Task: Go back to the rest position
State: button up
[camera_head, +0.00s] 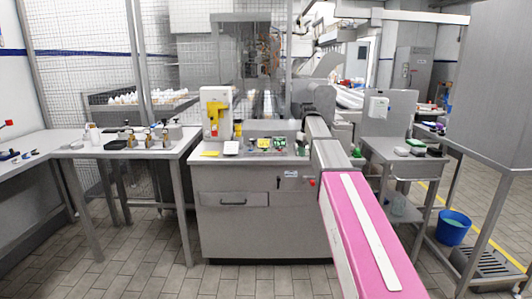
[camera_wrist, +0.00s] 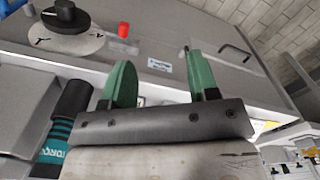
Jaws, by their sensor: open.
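My gripper (camera_wrist: 160,76) shows in the wrist view with its two green fingers apart and nothing between them. It faces the grey cabinet front (camera_wrist: 160,35), and the gap between fingertips and cabinet is hard to judge. In the head view my pink and grey arm (camera_head: 365,235) reaches forward from the lower right to the cabinet (camera_head: 225,225). The gripper itself cannot be made out there.
The cabinet carries a red knob (camera_wrist: 124,30), a black knob (camera_wrist: 66,14) and a drawer handle (camera_head: 228,203). Its top holds small items and a yellow-and-white device (camera_head: 216,112). A bench (camera_head: 125,147) stands left, a blue bucket (camera_head: 453,228) right. Tiled floor is clear front left.

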jog(key=s+f+m, duration=0.6)
jog(key=s+f, duration=2.6)
jog(key=s, duration=0.2)
jog(key=shift+s+f, duration=0.3)
